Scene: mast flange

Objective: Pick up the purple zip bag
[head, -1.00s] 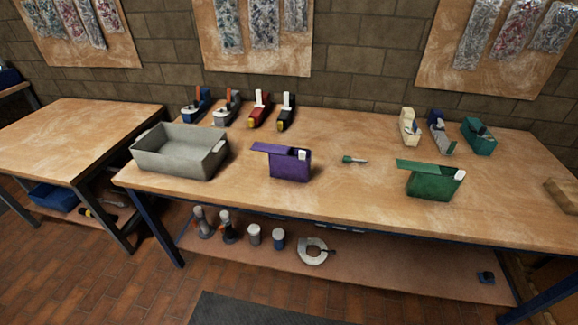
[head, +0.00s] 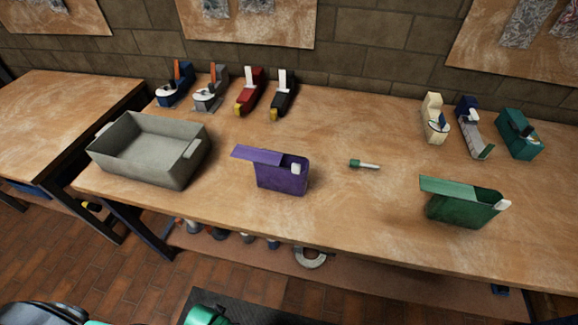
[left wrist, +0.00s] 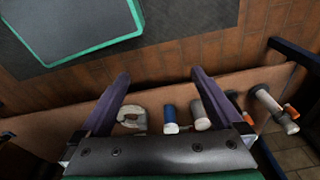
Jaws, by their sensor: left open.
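The purple zip bag (head: 282,177) stands upright on the wooden workbench in the head view, with a flap sticking out to its left and a white tab at its upper right. My left gripper (left wrist: 158,85) is open and empty in the left wrist view, its two dark fingers spread apart. It points down over the bench's lower shelf and the floor. The bag is not in the left wrist view. Neither gripper shows in the head view.
A grey bin (head: 150,150) stands left of the bag, and a green bag (head: 462,203) to the right. A small green-handled tool (head: 364,165) lies between the bags. Several tape dispensers line the back. The lower shelf (left wrist: 50,135) holds cylinders and a ring.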

